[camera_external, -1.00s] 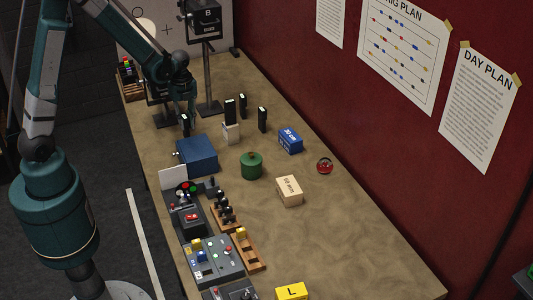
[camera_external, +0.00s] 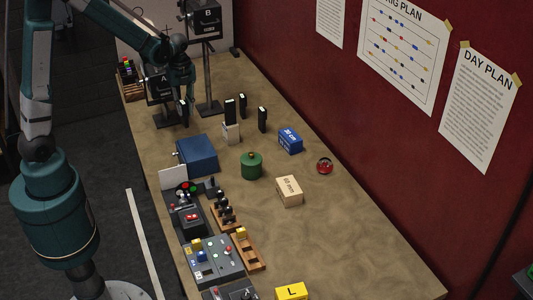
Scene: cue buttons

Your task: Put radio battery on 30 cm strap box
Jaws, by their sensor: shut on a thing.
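My gripper (camera_external: 186,98) is at the far left of the table, in front of the lamp-like stands. It is shut on a small black block with a pale mark (camera_external: 184,112), which looks like the radio battery, and holds it above the tabletop. The 30 cm strap box (camera_external: 290,140) is blue with a white label and sits on the table, right of and nearer than the gripper. Its top looks bare.
Black upright blocks (camera_external: 262,119) and a pale holder (camera_external: 231,133) stand between gripper and strap box. A blue case (camera_external: 197,155), green canister (camera_external: 251,166), beige box (camera_external: 289,191) and red round item (camera_external: 324,166) are nearer. The front right table is clear.

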